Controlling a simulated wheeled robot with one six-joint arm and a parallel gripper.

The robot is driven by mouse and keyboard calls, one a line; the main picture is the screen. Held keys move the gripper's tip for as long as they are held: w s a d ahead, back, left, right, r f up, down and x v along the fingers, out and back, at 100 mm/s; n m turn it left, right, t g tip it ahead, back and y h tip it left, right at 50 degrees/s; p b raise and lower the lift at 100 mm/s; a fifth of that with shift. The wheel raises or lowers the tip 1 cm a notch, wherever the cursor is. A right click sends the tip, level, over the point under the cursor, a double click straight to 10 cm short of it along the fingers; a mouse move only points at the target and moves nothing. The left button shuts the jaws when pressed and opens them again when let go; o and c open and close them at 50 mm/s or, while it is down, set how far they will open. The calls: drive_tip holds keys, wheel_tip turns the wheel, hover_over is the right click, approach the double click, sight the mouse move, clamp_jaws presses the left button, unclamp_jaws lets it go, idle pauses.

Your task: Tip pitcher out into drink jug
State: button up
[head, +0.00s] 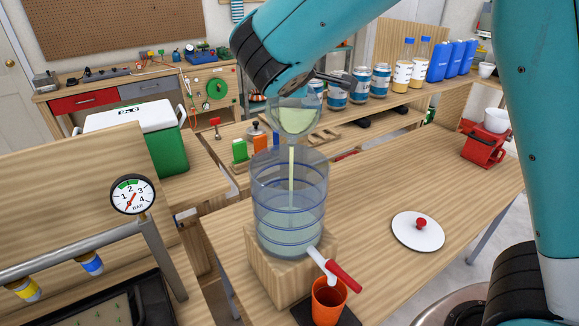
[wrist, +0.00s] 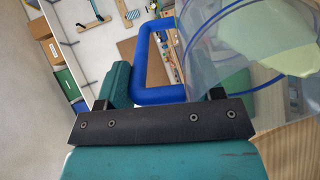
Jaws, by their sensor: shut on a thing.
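The clear pitcher (head: 297,117) is tilted above the open drink jug (head: 289,215) in the head view. A pale yellow-green stream runs down from it inside the jug. The jug is clear with blue rings, stands upright on a wooden block and holds pale liquid at the bottom. My gripper (wrist: 160,96) is shut on the pitcher's blue handle (wrist: 151,66) in the wrist view. The pitcher's clear wall and pale liquid fill the right of that view. In the head view my arm hides most of the handle and grip.
A red-handled tap (head: 342,275) sticks out of the jug above an orange cup (head: 328,300). A white lid (head: 417,231) with a red knob lies on the table to the right. Cans and bottles line the shelf behind. A pressure gauge (head: 132,195) stands at left.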

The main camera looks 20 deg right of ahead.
drive_tip(key=shift+s+a+r+t+h+b, duration=0.25)
drive_tip(key=shift+s+a+t+b, duration=0.15)
drive_tip(key=shift+s+b, duration=0.45)
drive_tip(key=shift+s+a+r+t+h+b, duration=0.2)
drive_tip(key=shift+s+a+t+b, duration=0.15)
drive_tip(key=shift+s+b, duration=0.5)
idle(1.3)
drive_tip(key=shift+s+a+r+t+b, duration=0.3)
drive_tip(key=shift+s+t+b, duration=0.15)
drive_tip(key=shift+b, duration=0.9)
idle(0.6)
